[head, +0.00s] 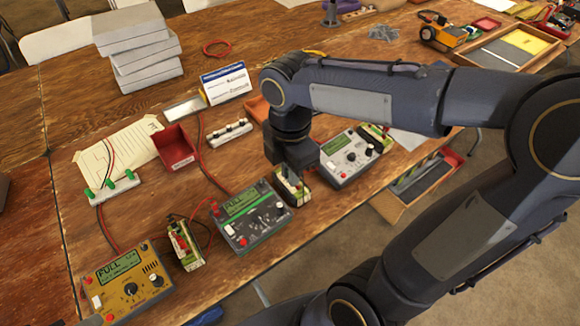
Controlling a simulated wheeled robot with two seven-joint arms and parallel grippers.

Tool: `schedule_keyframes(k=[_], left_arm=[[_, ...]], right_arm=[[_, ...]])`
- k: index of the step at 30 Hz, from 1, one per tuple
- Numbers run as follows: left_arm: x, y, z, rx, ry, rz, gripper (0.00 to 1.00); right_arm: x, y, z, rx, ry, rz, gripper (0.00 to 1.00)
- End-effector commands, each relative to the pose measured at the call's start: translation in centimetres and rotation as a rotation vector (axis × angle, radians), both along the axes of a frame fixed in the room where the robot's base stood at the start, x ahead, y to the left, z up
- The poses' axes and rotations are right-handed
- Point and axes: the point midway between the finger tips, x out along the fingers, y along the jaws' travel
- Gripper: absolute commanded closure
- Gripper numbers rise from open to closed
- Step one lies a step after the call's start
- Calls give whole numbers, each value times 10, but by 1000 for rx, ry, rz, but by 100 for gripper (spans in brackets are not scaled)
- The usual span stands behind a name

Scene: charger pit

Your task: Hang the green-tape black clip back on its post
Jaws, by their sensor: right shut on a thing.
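My right gripper (297,166) is shut and points down just above a small cream and green battery pack (291,187), between the green charger and the white charger. What it holds is almost wholly hidden by the dark jaws; it seems to be the black clip at the pack's top, but I cannot see its green tape. A white strip with several black pegs (230,133) lies behind the green charger (250,216). Another white strip with green pegs (111,188) lies at the left. I cannot tell which post belongs to the clip. My left gripper is not in view.
A yellow charger (127,285) reading FULL and a second battery pack (185,243) stand at the front left. The white charger (350,155) is right of my gripper. A red bin (175,147), a sign (224,82) and loose red wires lie behind. The wooden table is clear at far left.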

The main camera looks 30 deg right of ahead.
Motion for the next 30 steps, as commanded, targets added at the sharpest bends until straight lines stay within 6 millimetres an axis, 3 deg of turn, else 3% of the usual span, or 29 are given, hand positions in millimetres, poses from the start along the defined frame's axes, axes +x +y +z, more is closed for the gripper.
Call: schedule_keyframes(k=[5,18,19,21,30], left_arm=[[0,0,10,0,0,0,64],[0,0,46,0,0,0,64],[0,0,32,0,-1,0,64],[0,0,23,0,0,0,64],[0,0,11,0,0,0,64]], right_arm=[[26,4,2,1,3,1,99],[120,16,3,1,3,-1,99],[118,15,-13,0,3,-1,99],[116,15,-25,0,2,-1,99],[116,15,-45,0,0,0,99]])
